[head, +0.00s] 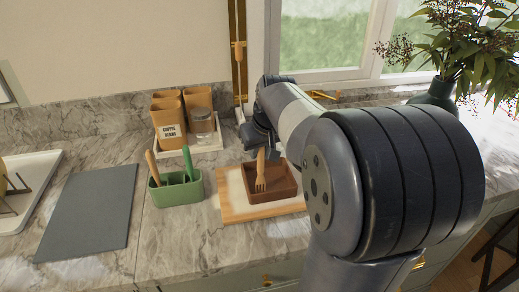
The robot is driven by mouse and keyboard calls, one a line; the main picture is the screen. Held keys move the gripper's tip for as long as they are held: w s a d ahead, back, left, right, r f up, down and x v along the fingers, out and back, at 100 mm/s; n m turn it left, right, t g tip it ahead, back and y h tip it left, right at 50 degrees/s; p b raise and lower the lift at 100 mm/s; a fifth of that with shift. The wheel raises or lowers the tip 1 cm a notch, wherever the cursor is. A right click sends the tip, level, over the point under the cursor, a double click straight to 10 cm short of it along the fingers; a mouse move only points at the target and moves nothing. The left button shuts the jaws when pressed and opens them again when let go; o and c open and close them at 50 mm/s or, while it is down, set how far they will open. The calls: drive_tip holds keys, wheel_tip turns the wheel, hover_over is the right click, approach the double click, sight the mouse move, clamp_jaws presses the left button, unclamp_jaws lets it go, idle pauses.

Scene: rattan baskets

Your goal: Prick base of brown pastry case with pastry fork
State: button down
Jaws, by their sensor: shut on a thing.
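The brown pastry case (284,190) is a square, open tray on a wooden board with a white patch, right of centre in the head view. The pastry fork (260,172) is light wood and stands nearly upright, tines down, in front of or inside the case. I cannot tell whether the tines touch its base. My gripper (260,147) is above the case, shut on the fork near the top of its handle. The fingers are small, dark and partly hidden by my arm.
A green holder (176,194) with a wooden-handled and a green-handled tool stands left of the board (232,206). Brown canisters (166,113) and a glass jar (203,124) stand behind on a white tray. A grey mat (90,210) lies left. A plant vase (436,95) is at back right.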

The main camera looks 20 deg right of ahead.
wheel_tip(320, 180, up, 7)
drive_tip(key=p, duration=0.6)
idle(0.3)
